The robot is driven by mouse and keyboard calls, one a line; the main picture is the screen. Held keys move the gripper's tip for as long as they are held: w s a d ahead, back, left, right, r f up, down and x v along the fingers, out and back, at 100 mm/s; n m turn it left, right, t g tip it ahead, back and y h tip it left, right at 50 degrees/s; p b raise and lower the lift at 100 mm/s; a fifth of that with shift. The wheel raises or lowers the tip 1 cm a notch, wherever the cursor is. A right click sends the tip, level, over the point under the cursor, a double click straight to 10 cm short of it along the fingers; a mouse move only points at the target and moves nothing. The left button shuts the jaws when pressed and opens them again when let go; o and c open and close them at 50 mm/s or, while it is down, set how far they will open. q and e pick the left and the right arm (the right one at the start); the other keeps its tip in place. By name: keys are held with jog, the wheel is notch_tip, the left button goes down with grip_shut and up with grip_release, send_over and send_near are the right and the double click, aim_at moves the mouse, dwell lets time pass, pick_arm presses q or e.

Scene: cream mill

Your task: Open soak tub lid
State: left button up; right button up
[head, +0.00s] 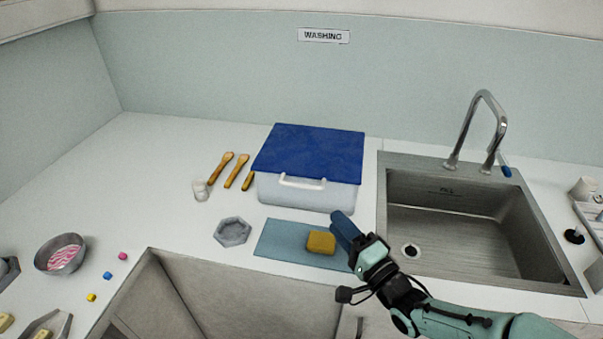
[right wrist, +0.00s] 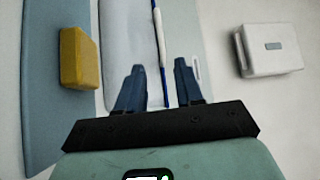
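The soak tub (head: 315,194) is a pale translucent box at the back of the counter, left of the sink. Its blue lid (head: 310,150) lies flat and closed on top, with a white handle (head: 302,182) at the front. My right gripper (head: 343,228) is in front of the tub's right front corner, apart from the handle. In the right wrist view its two dark fingers (right wrist: 160,78) are spread with nothing between them. The tub body (right wrist: 125,40) and a thin blue lid edge (right wrist: 161,45) show beyond them. My left gripper is not in view.
A yellow sponge (head: 321,242) sits on a blue mat (head: 275,240) just left of my right gripper. The sink (head: 465,225) is at the right.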

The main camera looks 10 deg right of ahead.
aim_at(306, 187)
jog(key=p+x, duration=0.1)
jog(key=x, duration=1.2)
jog(key=shift+w+r, duration=0.1)
jog(key=shift+r, duration=0.05)
grip_shut()
